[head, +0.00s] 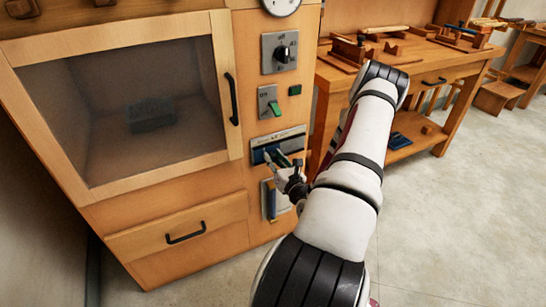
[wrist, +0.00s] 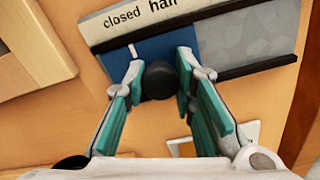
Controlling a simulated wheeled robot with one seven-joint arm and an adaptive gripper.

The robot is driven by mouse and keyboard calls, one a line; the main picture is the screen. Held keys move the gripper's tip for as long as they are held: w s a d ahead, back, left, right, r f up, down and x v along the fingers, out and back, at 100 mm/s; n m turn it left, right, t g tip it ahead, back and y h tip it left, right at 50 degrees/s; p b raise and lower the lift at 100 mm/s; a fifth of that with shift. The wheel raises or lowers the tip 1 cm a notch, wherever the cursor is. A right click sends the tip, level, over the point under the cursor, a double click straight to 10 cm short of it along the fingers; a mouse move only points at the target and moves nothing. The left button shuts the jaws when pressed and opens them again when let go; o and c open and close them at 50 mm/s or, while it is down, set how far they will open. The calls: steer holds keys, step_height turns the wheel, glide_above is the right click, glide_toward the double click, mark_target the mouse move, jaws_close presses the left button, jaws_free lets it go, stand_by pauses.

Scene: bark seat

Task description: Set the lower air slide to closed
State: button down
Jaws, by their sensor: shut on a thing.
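A horizontal air slide (head: 262,156) is set in the front of the wooden cabinet, with a label strip (head: 278,138) above it. In the wrist view the strip (wrist: 190,12) reads "closed" and then "half"; the rest is cut off. The blue slide plate (wrist: 118,66) sits at the left, and its white mark (wrist: 133,51) stands about under "closed". Grey speckled surface (wrist: 245,40) shows to its right. My gripper (wrist: 158,78) is shut on the round black knob (wrist: 158,82) of this plate. In the head view my gripper (head: 277,163) partly covers the slide.
A workbench (head: 420,62) stands right.

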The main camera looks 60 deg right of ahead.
steer(key=c, duration=1.3)
jaws_free()
steer(key=shift+w+a, duration=0.15)
steer(key=shift+a, duration=0.15)
steer(key=v, duration=1.2)
steer(key=shift+d, duration=0.1)
